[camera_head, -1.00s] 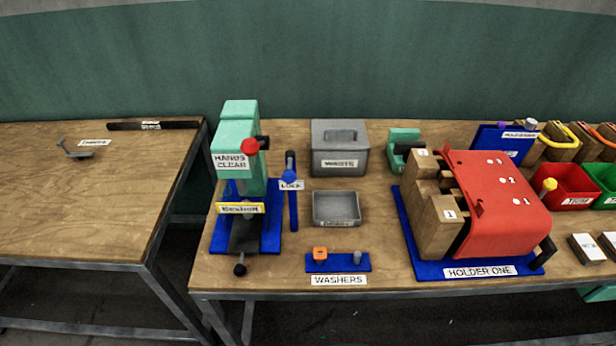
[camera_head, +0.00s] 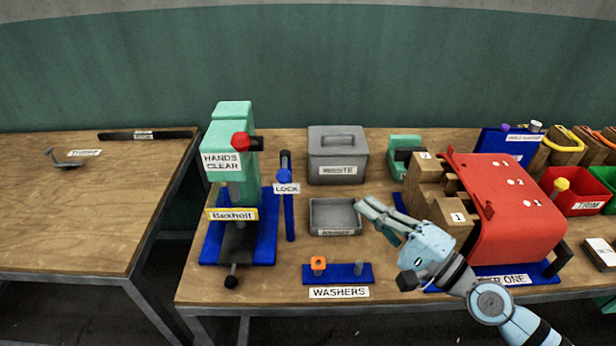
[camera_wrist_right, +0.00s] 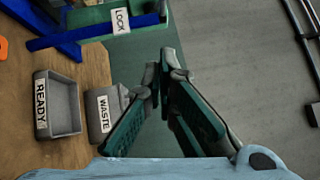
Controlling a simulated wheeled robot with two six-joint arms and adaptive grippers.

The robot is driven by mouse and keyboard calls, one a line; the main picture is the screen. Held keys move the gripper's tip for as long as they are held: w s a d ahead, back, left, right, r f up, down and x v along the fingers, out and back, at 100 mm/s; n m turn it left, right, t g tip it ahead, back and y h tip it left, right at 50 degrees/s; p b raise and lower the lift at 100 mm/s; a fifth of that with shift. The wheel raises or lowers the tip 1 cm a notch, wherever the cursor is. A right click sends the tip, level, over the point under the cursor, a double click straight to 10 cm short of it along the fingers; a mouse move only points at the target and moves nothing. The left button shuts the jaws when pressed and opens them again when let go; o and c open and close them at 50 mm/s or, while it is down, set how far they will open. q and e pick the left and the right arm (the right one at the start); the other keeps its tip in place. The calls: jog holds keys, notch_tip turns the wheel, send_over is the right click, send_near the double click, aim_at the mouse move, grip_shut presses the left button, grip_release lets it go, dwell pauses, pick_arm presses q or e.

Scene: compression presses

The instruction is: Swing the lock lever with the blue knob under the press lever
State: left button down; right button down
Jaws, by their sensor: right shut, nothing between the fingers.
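The green press (camera_head: 232,135) stands on a blue base at the left of the right-hand table. Its press lever has a red knob (camera_head: 241,141) high on the right side. The lock lever's blue knob (camera_head: 287,175) stands right of the press, just above the LOCK label (camera_head: 287,189). The LOCK label also shows at the top of the right wrist view (camera_wrist_right: 120,20). My right gripper (camera_head: 365,207) is shut and empty, right of and apart from the lock lever, above the table near the grey trays. My left gripper is not in view.
The WASTE box (camera_head: 337,157) and the open READY tray (camera_head: 335,215) stand between the press and my right gripper. The washers stand (camera_head: 338,274) is at the front. The red holder (camera_head: 512,205) fills the right. Bare tabletop surrounds the trays.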

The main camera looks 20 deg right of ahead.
aim_at(284, 168)
jog(key=shift+s+a, duration=0.1)
jog(key=shift+a, duration=0.05)
jog(key=shift+r, duration=0.1)
jog(key=s+a+p+x, duration=0.1)
jog(key=p+x, duration=0.5)
jog(key=x, duration=0.6)
jog(key=shift+a+r, duration=0.15)
jog(key=shift+a, duration=0.8)
jog(key=shift+w, duration=0.3)
